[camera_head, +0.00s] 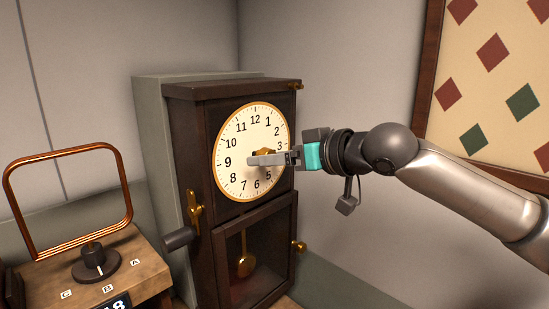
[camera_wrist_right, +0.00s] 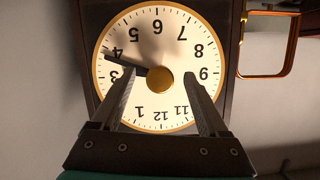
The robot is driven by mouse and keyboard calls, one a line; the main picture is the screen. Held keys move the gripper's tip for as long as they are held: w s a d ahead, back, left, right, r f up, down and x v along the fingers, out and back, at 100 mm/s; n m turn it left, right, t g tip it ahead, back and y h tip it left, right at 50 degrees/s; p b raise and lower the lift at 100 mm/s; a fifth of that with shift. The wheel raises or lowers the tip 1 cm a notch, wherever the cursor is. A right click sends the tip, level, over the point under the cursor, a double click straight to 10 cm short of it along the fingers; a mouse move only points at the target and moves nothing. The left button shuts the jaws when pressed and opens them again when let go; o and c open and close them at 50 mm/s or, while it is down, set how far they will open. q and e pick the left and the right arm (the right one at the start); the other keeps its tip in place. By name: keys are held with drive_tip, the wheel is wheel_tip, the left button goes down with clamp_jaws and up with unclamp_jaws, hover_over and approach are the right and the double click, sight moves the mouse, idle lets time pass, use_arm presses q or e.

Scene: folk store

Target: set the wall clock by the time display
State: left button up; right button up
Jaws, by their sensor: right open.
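The wall clock (camera_head: 227,140) is a dark wooden case with a round white dial and gold rim, which shows upside down in the right wrist view (camera_wrist_right: 205,60). A dark hand (camera_wrist_right: 128,66) runs from the gold centre knob (camera_wrist_right: 160,80) to between 3 and 4; I cannot tell whether a second hand is hidden. My right gripper (camera_head: 256,160) is in front of the dial, and its open fingers (camera_wrist_right: 159,78) lie either side of the knob in the wrist view. Contact cannot be told. The time display (camera_head: 117,304) is cut off; only "18" shows. My left gripper is not in view.
A wooden box (camera_head: 125,257) at left carries a copper frame loop (camera_head: 125,188) and a dark selector knob (camera_head: 97,262) with marks A, B, C. A brass handle (camera_head: 194,211) is on the clock's left side. A pendulum (camera_head: 245,264) hangs below. A diamond-patterned board (camera_head: 510,80) hangs at right.

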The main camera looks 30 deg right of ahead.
drive_tip(key=b+v, duration=0.7)
drive_tip(key=v, duration=0.1)
idle(0.6)
idle(0.5)
